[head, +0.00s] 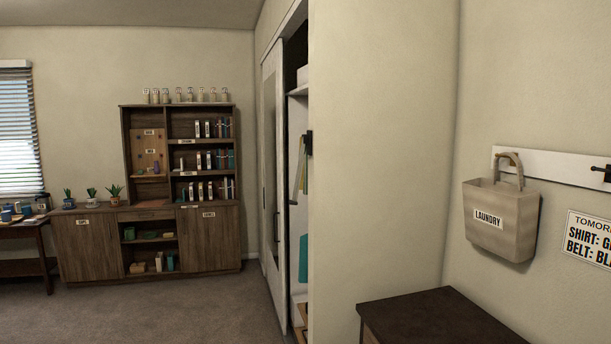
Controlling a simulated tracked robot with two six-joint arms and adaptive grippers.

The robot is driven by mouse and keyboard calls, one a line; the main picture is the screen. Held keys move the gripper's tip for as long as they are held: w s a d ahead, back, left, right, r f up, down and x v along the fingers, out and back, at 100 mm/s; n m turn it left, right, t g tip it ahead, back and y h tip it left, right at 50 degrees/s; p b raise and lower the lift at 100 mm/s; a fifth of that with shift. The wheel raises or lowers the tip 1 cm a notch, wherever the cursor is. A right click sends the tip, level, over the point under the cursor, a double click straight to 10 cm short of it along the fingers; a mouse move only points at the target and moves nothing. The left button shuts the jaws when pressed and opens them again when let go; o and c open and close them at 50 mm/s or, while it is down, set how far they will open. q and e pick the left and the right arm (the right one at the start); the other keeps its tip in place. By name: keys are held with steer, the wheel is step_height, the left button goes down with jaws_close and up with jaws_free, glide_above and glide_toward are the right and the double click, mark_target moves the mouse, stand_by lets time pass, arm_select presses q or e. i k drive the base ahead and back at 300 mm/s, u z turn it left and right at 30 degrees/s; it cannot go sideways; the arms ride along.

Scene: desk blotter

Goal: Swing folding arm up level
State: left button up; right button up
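No folding arm can be clearly made out in the head view. A white wall rail (560,167) runs along the right wall. A dark metal fitting (603,174) on it is cut off by the right edge, and I cannot tell what it is. A brass-coloured hook (511,160) on the rail holds a beige bin marked LAUNDRY (500,232). Neither of my grippers is in view.
A dark-topped cabinet (440,318) stands at the lower right, below the bin. A sign (590,238) is cut off at the right edge. A partly open closet (298,180) is in the middle. A wooden shelf unit (120,243) stands at the back. Carpet (170,318) before it is clear.

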mark_target(300, 158)
steer(key=z, duration=2.15)
steer(key=i, duration=0.1)
steer(key=u, duration=3.5)
steer(key=i, duration=4.45)
steer(key=z, duration=1.5)
